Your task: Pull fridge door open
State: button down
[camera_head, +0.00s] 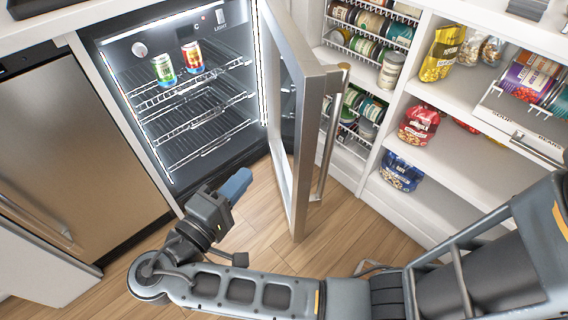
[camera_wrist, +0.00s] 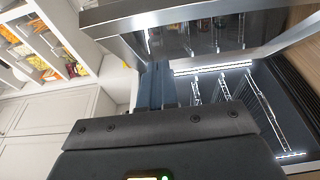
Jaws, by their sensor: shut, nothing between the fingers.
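The fridge door (camera_head: 297,130) stands wide open, swung out to the right of the lit fridge interior (camera_head: 185,100). Its long metal handle (camera_head: 330,135) is on the door's right-hand face. My gripper (camera_head: 237,186) is in front of the fridge opening, left of the door, on its inner side and away from the handle. Its blue-grey fingers are shut with nothing between them. In the wrist view, my gripper's fingers (camera_wrist: 156,84) point towards the door (camera_wrist: 210,35), whose edge crosses the top. I cannot tell whether they touch it.
Two cans (camera_head: 192,56) stand on the fridge's upper wire rack. A steel-fronted appliance (camera_head: 75,150) is left of the fridge. Pantry shelves (camera_head: 450,110) with bags and cans are close behind the door on the right. Wooden floor (camera_head: 265,225) is clear below the door.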

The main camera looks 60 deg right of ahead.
send_near(299, 134)
jog(key=w+d, duration=0.3)
jog(key=shift+s+d+b, duration=0.4)
jog(key=shift+s+d, duration=1)
jog(key=shift+s, duration=0.1)
jog(key=shift+s+d, duration=0.1)
jog(key=s+d+n+t+p, duration=0.1)
jog(key=s+d+t, duration=0.1)
jog(key=s+d, duration=0.7)
jog(key=s+d+n+t+p, duration=0.2)
jog(key=s+d, duration=0.8)
jog(key=d, duration=0.5)
jog(key=shift+t+y, duration=0.3)
jog(key=shift+t, duration=0.1)
